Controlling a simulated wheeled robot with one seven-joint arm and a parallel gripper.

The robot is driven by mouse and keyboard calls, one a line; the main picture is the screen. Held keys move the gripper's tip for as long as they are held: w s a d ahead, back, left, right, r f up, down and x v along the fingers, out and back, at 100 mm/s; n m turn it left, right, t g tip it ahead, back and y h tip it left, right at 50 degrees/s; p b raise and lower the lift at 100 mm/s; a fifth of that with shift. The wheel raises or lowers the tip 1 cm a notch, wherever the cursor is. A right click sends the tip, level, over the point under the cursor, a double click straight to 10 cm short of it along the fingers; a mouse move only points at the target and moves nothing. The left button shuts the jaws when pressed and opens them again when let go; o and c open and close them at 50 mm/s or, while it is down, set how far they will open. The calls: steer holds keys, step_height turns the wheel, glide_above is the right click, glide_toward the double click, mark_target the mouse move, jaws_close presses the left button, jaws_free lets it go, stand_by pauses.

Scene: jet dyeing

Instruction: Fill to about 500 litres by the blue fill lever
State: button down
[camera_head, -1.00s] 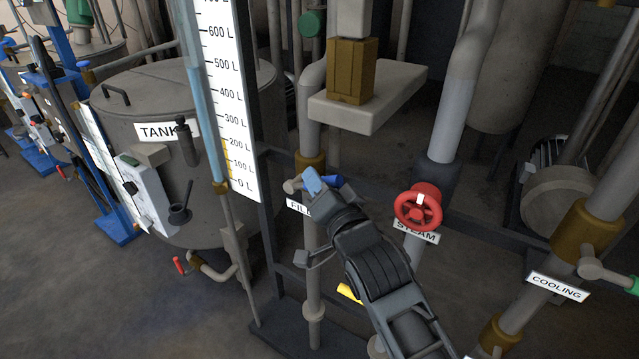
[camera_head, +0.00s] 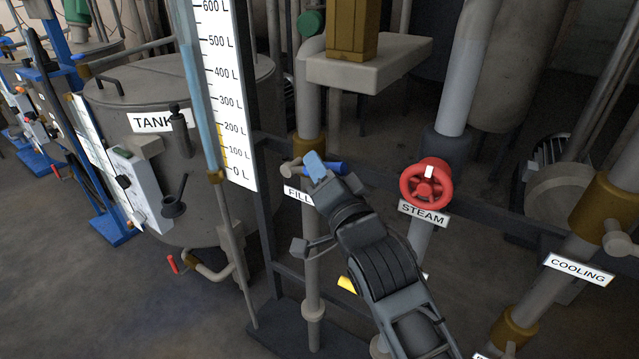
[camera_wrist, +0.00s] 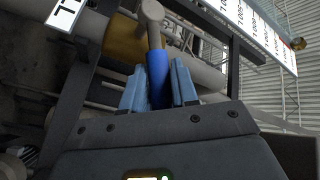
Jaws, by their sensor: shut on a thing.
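The blue fill lever (camera_head: 337,168) sits on the pipe above the FILL label (camera_head: 297,195) and points to the right in the head view. My gripper (camera_head: 317,166) is at this lever. In the wrist view the blue lever (camera_wrist: 160,82) lies between the two light blue fingers (camera_wrist: 159,88), which are shut on it. The litre scale (camera_head: 228,110) stands upright to the left, with a pale blue tube (camera_head: 196,90) beside it. A yellow band (camera_head: 219,150) on the scale reaches from near 0 to about 200 L. I cannot clearly tell the liquid level in the tube.
The red STEAM handwheel (camera_head: 427,184) is close to the right of my arm. A COOLING label (camera_head: 578,269) hangs farther right. A grey tank (camera_head: 150,90) stands behind the scale at left. The floor (camera_head: 100,300) at lower left is clear.

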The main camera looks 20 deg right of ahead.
steer(key=f+m+t+b, duration=0.1)
steer(key=b, duration=0.6)
steer(key=f+m+t+h+b, duration=0.1)
steer(key=f+b, duration=0.1)
steer(key=b, duration=0.6)
steer(key=shift+s+d+f+m+t, duration=0.1)
steer(key=shift+s+d+m+t, duration=0.1)
steer(key=shift+m+t, duration=0.15)
steer(key=shift+m+t+h+b, duration=0.25)
steer(key=shift+m+h+b, duration=0.15)
steer(key=shift+b, duration=1.7)
steer(key=c, duration=0.9)
jaws_free()
steer(key=shift+c, duration=0.2)
steer(key=v, duration=0.7)
steer(key=shift+s+f+b, duration=0.15)
steer(key=shift+s+b, duration=0.2)
steer(key=shift+b, duration=0.1)
